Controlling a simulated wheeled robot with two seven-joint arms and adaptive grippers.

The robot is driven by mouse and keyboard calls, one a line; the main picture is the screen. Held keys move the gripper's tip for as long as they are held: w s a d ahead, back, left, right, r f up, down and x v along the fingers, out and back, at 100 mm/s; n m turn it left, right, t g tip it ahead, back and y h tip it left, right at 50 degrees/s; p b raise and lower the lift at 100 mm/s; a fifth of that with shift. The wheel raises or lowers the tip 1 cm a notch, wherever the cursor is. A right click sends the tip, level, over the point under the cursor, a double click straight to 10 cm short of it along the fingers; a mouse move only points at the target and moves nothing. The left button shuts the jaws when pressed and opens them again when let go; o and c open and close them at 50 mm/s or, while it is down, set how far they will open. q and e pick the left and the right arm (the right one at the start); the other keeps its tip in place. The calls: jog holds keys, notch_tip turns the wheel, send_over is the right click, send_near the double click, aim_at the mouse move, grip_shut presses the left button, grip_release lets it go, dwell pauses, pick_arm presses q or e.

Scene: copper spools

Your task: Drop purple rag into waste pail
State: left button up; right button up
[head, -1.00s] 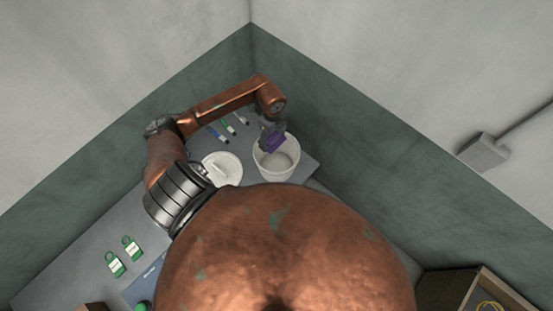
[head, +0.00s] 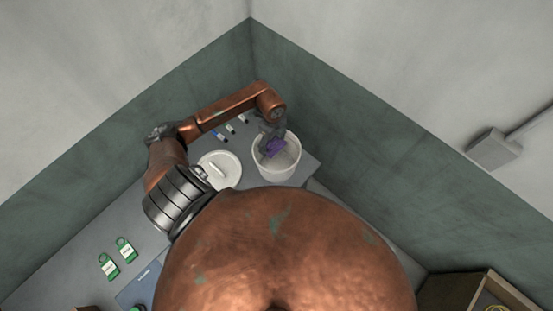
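The purple rag (head: 275,149) is at the mouth of the white waste pail (head: 273,173), over its inside as seen from above. My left gripper (head: 268,147) reaches down over the far left part of the pail's rim and appears shut on the rag; its fingertips are small and partly hidden by the rag. The pail stands upright on the grey table and is otherwise empty as far as I can see. My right gripper is out of view.
A white round lid (head: 220,171) with a handle lies left of the pail. Two green-and-white tags (head: 109,266) lie at the front left. Green walls close in behind the table corner.

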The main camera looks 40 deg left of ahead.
pick_arm(q)
jog(key=o, duration=0.5)
jog(key=shift+c, duration=0.2)
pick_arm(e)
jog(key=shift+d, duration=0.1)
pick_arm(q)
jog(key=shift+r, duration=0.1)
notch_tip(320, 180, up, 12)
